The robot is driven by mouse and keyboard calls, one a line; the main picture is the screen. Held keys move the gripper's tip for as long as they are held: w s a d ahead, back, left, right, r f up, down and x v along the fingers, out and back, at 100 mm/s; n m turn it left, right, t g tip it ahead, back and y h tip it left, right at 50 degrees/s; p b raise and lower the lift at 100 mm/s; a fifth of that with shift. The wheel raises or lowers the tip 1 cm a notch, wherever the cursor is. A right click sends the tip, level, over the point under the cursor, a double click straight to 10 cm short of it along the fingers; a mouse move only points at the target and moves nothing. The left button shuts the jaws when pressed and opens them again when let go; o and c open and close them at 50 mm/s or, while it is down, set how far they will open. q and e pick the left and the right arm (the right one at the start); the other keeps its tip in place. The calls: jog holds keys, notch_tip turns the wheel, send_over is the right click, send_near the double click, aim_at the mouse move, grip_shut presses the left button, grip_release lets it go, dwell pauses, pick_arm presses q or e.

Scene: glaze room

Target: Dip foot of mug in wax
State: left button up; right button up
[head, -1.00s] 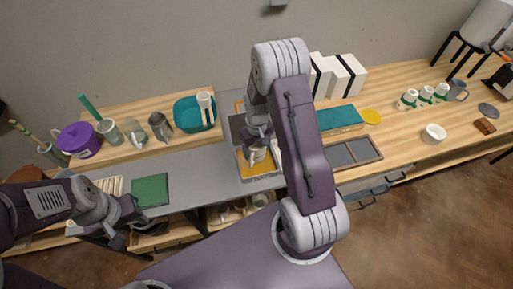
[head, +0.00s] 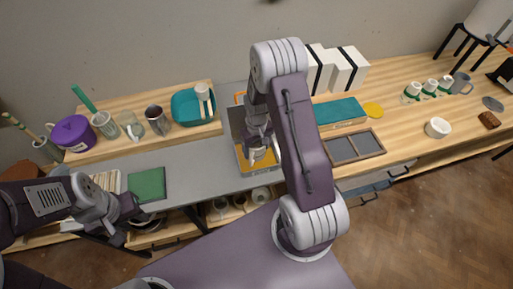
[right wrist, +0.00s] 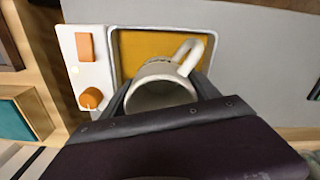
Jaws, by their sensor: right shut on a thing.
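A white mug (right wrist: 162,90) with its handle to the upper right shows in the right wrist view. My right gripper (right wrist: 165,108) is shut on it, one finger on each side. The wax pan (right wrist: 141,50), with an amber surface, lies beyond and below the mug. In the head view the wax pan (head: 241,159) shows around my right gripper (head: 256,152), and the mug is mostly hidden by the gripper. I cannot tell whether the mug's foot touches the wax. My left gripper (head: 128,213) hangs at the front left, away from the mug; its jaws are unclear.
The wax unit's orange knob (right wrist: 91,98) and switch (right wrist: 85,46) are beside the pan. A green mat (head: 147,185) lies left on the grey counter. A teal basin (head: 190,107) stands behind. A two-part dark tray (head: 355,147) is on the right.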

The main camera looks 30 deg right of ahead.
jog(key=shift+f+b, duration=0.65)
jog(key=shift+f, duration=0.2)
dwell(0.3)
jog(key=shift+r, duration=0.15)
dwell(1.0)
jog(key=shift+r+p, duration=1.4)
jog(key=shift+p, duration=0.05)
notch_tip(320, 180, up, 7)
jog(key=p, duration=0.6)
dwell(0.3)
